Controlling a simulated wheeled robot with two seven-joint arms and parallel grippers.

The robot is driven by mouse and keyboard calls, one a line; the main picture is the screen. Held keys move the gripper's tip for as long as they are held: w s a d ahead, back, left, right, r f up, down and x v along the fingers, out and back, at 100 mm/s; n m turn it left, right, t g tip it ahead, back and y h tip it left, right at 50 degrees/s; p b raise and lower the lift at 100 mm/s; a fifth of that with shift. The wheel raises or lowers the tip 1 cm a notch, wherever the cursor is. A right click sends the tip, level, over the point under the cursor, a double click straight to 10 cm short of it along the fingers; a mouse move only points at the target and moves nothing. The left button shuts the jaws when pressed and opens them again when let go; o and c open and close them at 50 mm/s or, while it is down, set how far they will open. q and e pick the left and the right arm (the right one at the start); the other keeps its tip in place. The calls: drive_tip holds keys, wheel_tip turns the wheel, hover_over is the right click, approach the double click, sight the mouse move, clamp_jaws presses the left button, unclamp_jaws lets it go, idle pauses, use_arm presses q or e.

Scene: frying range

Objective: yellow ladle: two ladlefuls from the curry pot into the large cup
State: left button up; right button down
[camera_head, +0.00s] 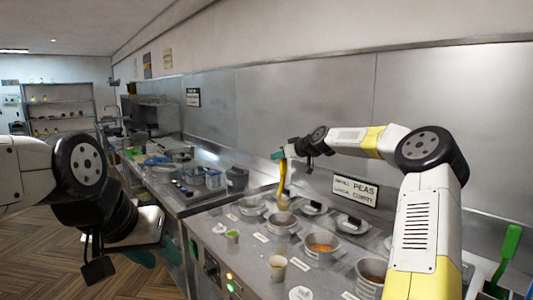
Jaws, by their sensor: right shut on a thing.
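My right gripper (288,152) is shut on the upper end of the yellow ladle (283,181), which hangs nearly upright. Its lower end reaches down to a steel pot (282,224) in the counter; its bowl is not clear. I cannot tell for sure which pot is the curry pot: another holds orange food (320,247) and one at the front holds brown food (371,275). A larger pale cup (277,266) stands on the counter front, probably the large cup. My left gripper (156,254) is at lower left, its teal fingertips apart, empty.
A small cup with green contents (232,237) stands left of the larger cup. Lids (352,224) lie behind the pots. A sign (355,189) reads small peas, large curry. A green-handled tool (508,247) stands at far right.

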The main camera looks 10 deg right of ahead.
wheel_tip(320, 180, down, 16)
drive_tip(key=shift+w, duration=0.35)
idle(0.6)
idle(0.8)
wheel_tip(320, 180, up, 15)
drive_tip(key=shift+r, duration=0.15)
idle(0.8)
